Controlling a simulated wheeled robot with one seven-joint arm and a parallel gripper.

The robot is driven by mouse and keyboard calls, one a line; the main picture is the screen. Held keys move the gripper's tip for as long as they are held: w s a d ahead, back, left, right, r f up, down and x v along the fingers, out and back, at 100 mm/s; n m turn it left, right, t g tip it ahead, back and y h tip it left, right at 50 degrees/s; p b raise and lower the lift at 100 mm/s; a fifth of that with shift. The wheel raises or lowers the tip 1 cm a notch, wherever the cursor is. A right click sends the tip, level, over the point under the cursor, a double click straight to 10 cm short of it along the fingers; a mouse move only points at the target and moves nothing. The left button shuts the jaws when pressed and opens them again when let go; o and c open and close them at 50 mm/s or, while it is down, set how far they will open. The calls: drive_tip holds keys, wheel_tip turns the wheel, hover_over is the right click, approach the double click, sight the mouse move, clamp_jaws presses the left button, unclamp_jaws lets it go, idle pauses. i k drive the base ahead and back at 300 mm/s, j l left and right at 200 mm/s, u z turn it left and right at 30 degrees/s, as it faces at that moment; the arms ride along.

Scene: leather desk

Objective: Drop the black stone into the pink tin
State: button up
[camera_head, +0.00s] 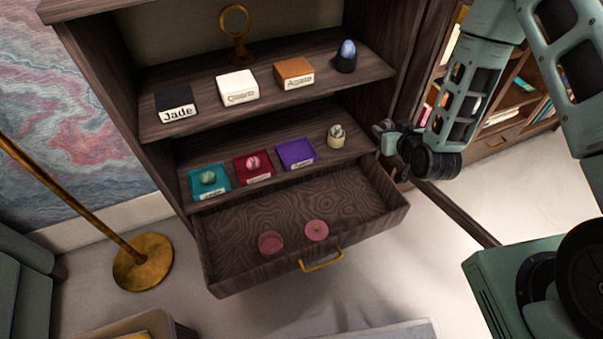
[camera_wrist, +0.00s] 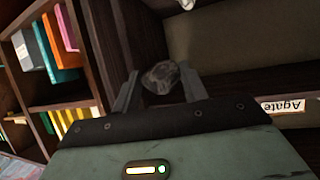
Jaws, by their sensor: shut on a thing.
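My gripper (camera_head: 386,138) is at the right end of the middle shelf, beside the cabinet's right side. In the wrist view, its two fingers are shut on a rough dark grey-black stone (camera_wrist: 161,77), held between the fingertips. Two round pink pieces lie in the open drawer (camera_head: 360,205). The left one (camera_head: 271,243) looks like the pink tin, and the right one (camera_head: 316,231) looks like its lid, though I cannot be sure which is which. Both are below and left of my gripper, apart from it.
The middle shelf holds a teal tray (camera_head: 193,185), a red tray (camera_head: 240,176), an empty purple tray (camera_head: 296,154) and a small pale cylinder (camera_head: 336,137). Labelled boxes (camera_head: 238,87) and a blue egg (camera_head: 347,50) stand above. The drawer juts out; its back is clear.

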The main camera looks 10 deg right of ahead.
sight(271, 246)
drive_tip(key=l+u, duration=0.2)
drive_tip(key=u, duration=0.9)
drive_tip(key=i+l, duration=0.1)
drive_tip(key=l, duration=0.15)
drive_tip(key=i+l, duration=0.15)
drive_tip(key=l+u, duration=0.05)
